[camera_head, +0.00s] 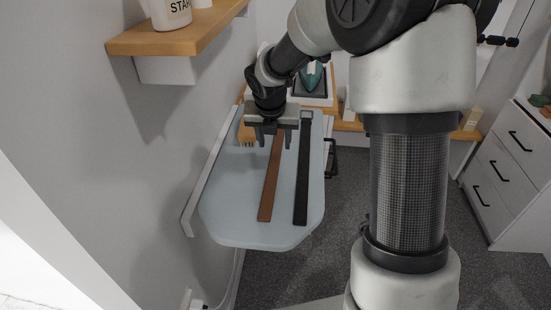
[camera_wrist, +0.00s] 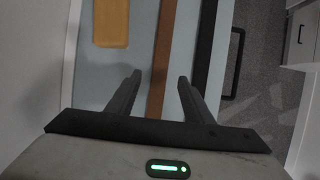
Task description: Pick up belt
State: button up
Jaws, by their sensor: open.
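A brown belt (camera_head: 268,190) lies straight along a pale blue board (camera_head: 240,222). A black belt (camera_head: 302,185) lies beside it to the right, roughly parallel. My gripper (camera_head: 273,142) is above the far part of the board, over the brown belt. In the wrist view my gripper (camera_wrist: 158,82) has its fingers apart, with the brown belt (camera_wrist: 161,60) passing between them. The black belt (camera_wrist: 205,45) shows by the right finger. The fingers hold nothing. How high the fingertips are above the belt is hard to tell.
A tan wooden-looking item (camera_head: 246,135) lies on the board left of my gripper; it also shows in the wrist view (camera_wrist: 112,22). A teal iron (camera_head: 311,78) stands behind. A wall shelf (camera_head: 180,40) overhangs at upper left. White drawers (camera_head: 505,165) stand right, past open carpet.

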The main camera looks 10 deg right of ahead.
aim_at(276, 154)
jog(key=b+x, duration=0.1)
jog(key=x, duration=0.4)
jog(key=shift+s+f, duration=0.1)
grip_shut()
